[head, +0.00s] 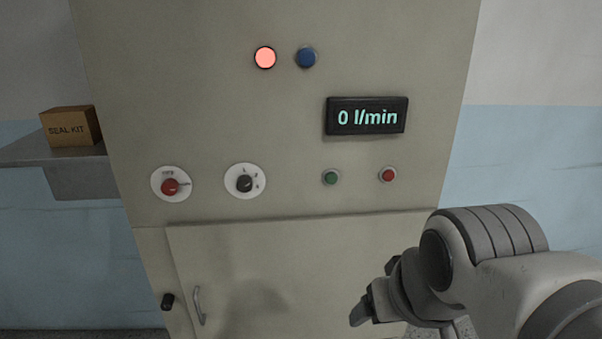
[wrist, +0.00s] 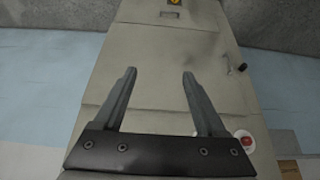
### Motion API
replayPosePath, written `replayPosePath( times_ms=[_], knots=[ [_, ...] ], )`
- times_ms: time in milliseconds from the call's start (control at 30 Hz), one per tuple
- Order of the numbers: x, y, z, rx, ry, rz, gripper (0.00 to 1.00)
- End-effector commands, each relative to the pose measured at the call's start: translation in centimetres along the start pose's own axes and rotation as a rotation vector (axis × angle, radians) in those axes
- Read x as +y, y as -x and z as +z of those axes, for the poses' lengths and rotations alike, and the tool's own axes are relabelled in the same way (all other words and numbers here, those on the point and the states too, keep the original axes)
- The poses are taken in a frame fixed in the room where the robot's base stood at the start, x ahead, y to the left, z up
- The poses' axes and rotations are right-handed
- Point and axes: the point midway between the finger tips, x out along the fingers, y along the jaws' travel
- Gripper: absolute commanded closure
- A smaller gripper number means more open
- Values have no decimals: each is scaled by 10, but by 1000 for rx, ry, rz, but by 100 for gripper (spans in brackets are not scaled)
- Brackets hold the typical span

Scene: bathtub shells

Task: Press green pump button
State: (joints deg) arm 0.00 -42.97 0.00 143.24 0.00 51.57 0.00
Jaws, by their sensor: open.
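The green button (head: 331,178) is a small round button on the upper front panel of the beige cabinet, below the display. In the head view my gripper (head: 366,306) is at the lower right, well below the green button and in front of the cabinet door. In the wrist view my gripper (wrist: 159,74) has its two fingers spread with nothing between them. The green button does not show in the wrist view.
A red button (head: 387,175) sits right of the green one. The display (head: 366,117) reads 0 l/min. A lit red lamp (head: 265,58) and a blue one (head: 306,57) are above. A red knob (head: 170,187) and black knob (head: 244,183) are left. A seal-kit box (head: 71,127) stands on a shelf.

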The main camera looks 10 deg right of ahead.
Motion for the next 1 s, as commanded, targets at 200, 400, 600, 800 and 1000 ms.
replayPosePath(
  times_ms=[200, 400, 600, 800, 1000],
  knots=[
    [0, 0, 0, 0, 0, 0, 26],
    [0, 0, 0, 0, 0, 0, 46],
    [0, 0, 0, 0, 0, 0, 82],
    [0, 0, 0, 0, 0, 0, 100],
    [0, 0, 0, 0, 0, 0, 100]
  ],
)
